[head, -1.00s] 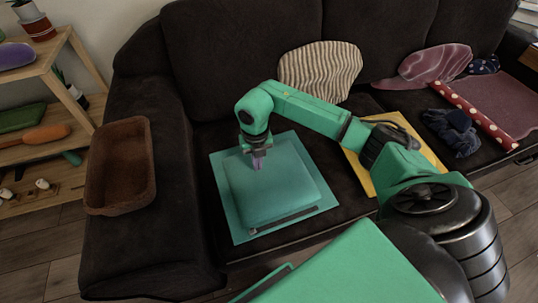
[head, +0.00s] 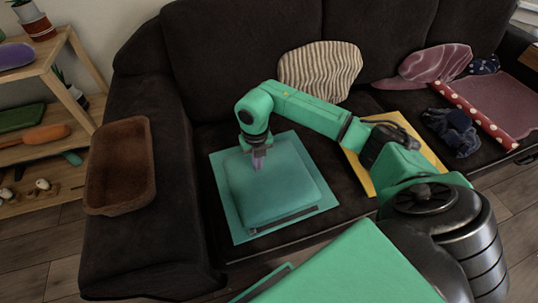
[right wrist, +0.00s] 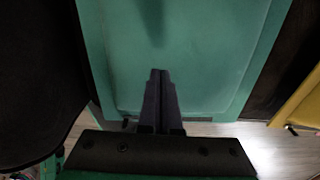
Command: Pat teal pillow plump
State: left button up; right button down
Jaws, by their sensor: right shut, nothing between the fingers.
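The pillow also fills much of the right wrist view (right wrist: 200,60). My right gripper (head: 258,163) is shut and empty, pointing down at the pillow's upper left part in the head view. In the right wrist view its closed fingers (right wrist: 160,85) overlap the pillow; I cannot tell whether they touch it. A dark strip (head: 285,218) shows along the pillow's front edge. My left gripper is not in view.
A brown basket (head: 121,165) sits on the left armrest. A striped cushion (head: 320,70) leans on the backrest. A yellow mat (head: 427,140) lies to the right under my arm.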

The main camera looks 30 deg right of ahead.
jog(key=shift+f+b, duration=0.9)
jog(key=shift+f, duration=0.45)
jog(key=shift+s+d+r+p, duration=0.15)
jog(key=shift+d+r+p, duration=0.45)
jog(key=shift+d+r, duration=0.1)
jog(key=shift+s+d+r+p, duration=0.1)
jog(key=shift+d+r+p, duration=0.45)
jog(key=shift+d, duration=0.1)
jog(key=shift+s+d+r, duration=0.1)
jog(key=shift+d+r, duration=0.1)
jog(key=shift+d, duration=0.25)
